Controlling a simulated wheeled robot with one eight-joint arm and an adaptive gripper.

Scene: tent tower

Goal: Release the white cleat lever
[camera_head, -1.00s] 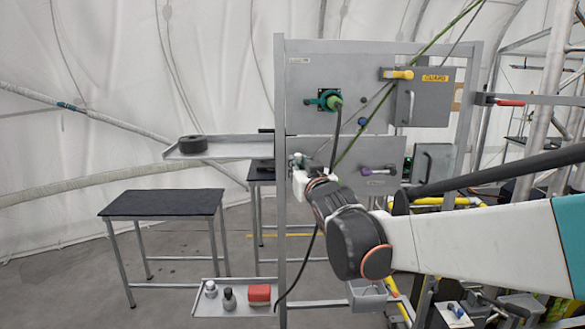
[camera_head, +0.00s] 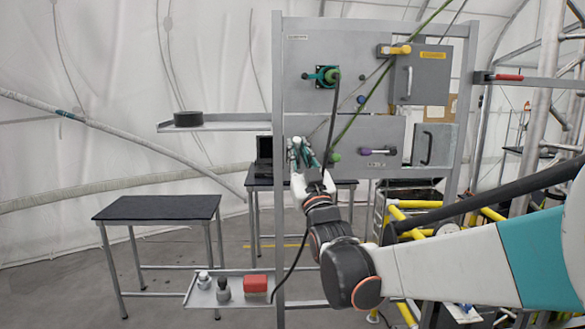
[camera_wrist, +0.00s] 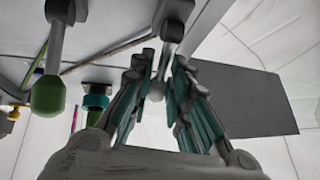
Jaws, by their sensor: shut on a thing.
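My gripper (camera_head: 303,153) is at the lower left of the grey panel in the head view. In the wrist view its teal-padded fingers (camera_wrist: 160,95) are closed around the white cleat lever (camera_wrist: 157,90), whose pale rounded end shows between them. The lever's stem runs up to a dark pivot. In the head view the fingers hide most of this lever. A green-ended lever (camera_wrist: 48,95) hangs to the left in the wrist view, apart from the fingers; its green knob (camera_head: 335,158) shows just right of my gripper in the head view.
Ropes (camera_head: 365,95) cross the panel (camera_head: 310,55) near my gripper. A black cable hangs from the green connector (camera_head: 326,77) past my wrist. A purple-handled lever (camera_head: 367,151) lies to the right. A shelf (camera_head: 225,127) juts out left; a lower tray (camera_head: 235,300) holds bottles and a red block.

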